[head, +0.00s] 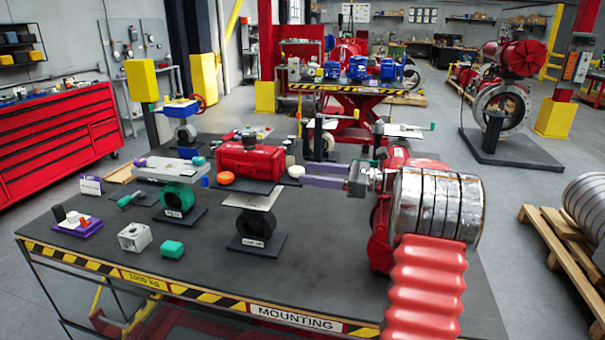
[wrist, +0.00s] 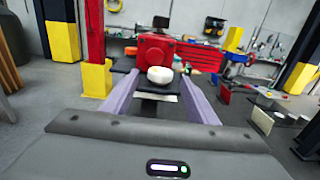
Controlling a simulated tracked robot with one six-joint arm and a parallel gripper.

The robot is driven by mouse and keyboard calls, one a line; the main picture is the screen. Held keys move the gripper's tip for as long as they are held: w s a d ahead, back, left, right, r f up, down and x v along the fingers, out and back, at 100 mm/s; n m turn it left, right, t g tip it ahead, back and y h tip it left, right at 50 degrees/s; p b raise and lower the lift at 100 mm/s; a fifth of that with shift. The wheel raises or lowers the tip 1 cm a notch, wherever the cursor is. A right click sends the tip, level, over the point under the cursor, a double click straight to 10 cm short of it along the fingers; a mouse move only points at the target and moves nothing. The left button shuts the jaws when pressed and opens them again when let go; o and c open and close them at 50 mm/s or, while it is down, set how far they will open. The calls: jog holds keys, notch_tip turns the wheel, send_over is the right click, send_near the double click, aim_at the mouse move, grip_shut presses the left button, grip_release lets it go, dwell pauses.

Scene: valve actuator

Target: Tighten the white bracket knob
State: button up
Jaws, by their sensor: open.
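The white bracket knob (head: 296,171) is a rounded white disc at the right end of a red actuator (head: 247,160) in the head view. The actuator sits above a white bracket plate (head: 257,199) and a dark valve on a black base (head: 258,244). My gripper (head: 304,173) is open, its lavender fingers pointing left towards the knob. In the wrist view, the white knob (wrist: 160,75) shows between the two fingers of my gripper (wrist: 159,80), in front of the red actuator (wrist: 157,48). I cannot tell whether the fingers touch it.
On the same bench (head: 330,255), a green valve (head: 177,199) with a grey plate stands to the left. A white block (head: 134,237), a green block (head: 172,249) and a purple tray (head: 80,226) lie near the front-left. The front middle is bare.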

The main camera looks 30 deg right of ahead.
aim_at(303, 170)
jog(key=shift+x, duration=1.55)
jog(key=shift+c, duration=0.7)
jog(key=c, duration=0.9)
